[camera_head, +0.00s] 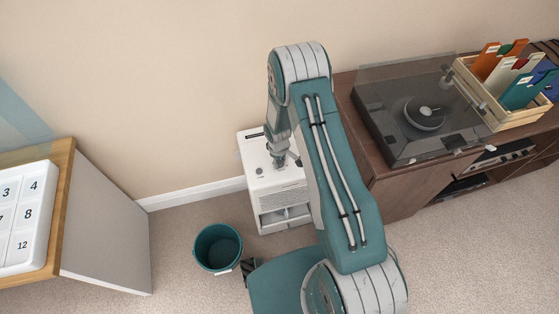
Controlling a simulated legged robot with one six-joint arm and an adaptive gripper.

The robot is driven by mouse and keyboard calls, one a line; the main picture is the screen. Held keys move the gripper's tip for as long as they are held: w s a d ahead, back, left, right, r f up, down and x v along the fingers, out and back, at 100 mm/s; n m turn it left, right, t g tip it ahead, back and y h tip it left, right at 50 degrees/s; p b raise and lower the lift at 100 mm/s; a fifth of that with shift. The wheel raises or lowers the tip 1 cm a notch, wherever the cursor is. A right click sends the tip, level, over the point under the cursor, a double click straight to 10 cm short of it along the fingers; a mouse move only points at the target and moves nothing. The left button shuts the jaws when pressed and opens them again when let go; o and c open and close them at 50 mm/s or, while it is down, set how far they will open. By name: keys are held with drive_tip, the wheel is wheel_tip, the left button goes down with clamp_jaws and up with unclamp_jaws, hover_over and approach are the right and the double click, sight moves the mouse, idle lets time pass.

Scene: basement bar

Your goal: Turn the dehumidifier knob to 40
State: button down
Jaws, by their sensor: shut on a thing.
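The dehumidifier (272,178) is a white box on the carpet against the wall, with a grille and an opening low on its front. My gripper (279,162) points down onto its top panel, at the far side of my arm. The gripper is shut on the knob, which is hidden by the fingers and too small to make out. A small dark round spot shows on the top, left of the gripper. The dial marks and the knob's setting cannot be read from here. My arm covers the right side of the dehumidifier.
A teal bucket (218,247) stands on the carpet in front left of the dehumidifier. A brown cabinet (400,195) with a turntable (424,113) and a record crate (502,112) is close on the right. A table with a numbered white board (24,218) is at left.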

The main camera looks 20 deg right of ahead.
drive_tip(key=m, duration=0.4)
drive_tip(key=shift+f+m, duration=0.1)
drive_tip(key=shift+m, duration=0.2)
drive_tip(key=m, duration=0.3)
drive_tip(key=shift+m, duration=0.4)
drive_tip(key=m, duration=0.3)
drive_tip(key=shift+m+g, duration=0.3)
drive_tip(key=shift+m, duration=1.9)
drive_tip(key=shift+c, duration=1.5)
unclamp_jaws()
drive_tip(key=shift+w+a, duration=0.1)
